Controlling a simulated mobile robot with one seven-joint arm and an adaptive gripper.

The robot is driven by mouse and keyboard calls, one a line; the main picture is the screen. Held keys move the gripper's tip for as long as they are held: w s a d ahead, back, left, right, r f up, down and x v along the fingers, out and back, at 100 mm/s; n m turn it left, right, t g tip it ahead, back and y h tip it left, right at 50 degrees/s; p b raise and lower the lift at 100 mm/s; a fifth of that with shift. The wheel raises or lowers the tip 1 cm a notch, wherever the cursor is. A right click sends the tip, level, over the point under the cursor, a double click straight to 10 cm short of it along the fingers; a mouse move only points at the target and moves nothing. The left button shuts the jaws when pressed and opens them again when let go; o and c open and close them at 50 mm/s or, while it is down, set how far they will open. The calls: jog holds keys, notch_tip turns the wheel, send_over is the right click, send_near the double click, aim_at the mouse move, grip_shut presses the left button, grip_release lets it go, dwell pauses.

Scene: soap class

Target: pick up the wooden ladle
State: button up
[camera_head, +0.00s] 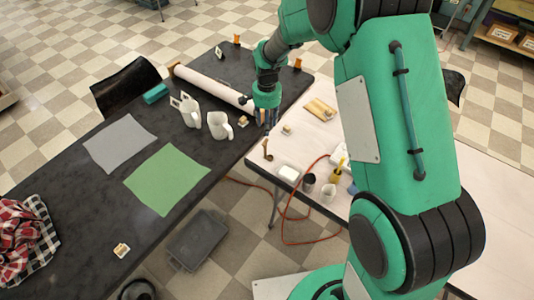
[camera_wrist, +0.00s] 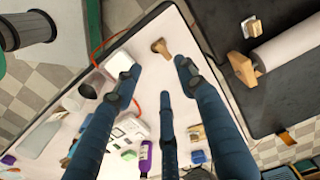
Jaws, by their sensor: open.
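The wooden ladle (camera_head: 267,150) is a small brown piece near the left edge of the pale table in the head view. In the wrist view the ladle (camera_wrist: 161,48) lies close to the table edge, just beyond my fingertips. My gripper (camera_head: 267,122) hangs above that table edge in the head view, a little farther back than the ladle. In the wrist view my gripper (camera_wrist: 158,72) has its dark blue fingers spread, with nothing held between them. The height of the fingertips above the ladle is hard to tell.
A white dish (camera_head: 289,173), a dark cup (camera_head: 308,182) and a white cup (camera_head: 328,194) stand in front of the ladle. A wooden board (camera_head: 320,108) lies behind. White jugs (camera_head: 219,125) stand on the neighbouring black table (camera_head: 85,195). An orange cable (camera_head: 283,222) runs below.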

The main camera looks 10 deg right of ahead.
aim_at(266, 142)
jog(key=shift+f, duration=0.1)
notch_tip(266, 142, down, 8)
jog(key=b, duration=0.1)
jog(key=shift+f+b, duration=0.2)
jog(key=shift+b, duration=0.1)
dwell(0.4)
jog(key=shift+w+a+f+b, duration=0.15)
jog(key=shift+f+b, duration=0.6)
jog(key=shift+f, duration=1.85)
grip_shut()
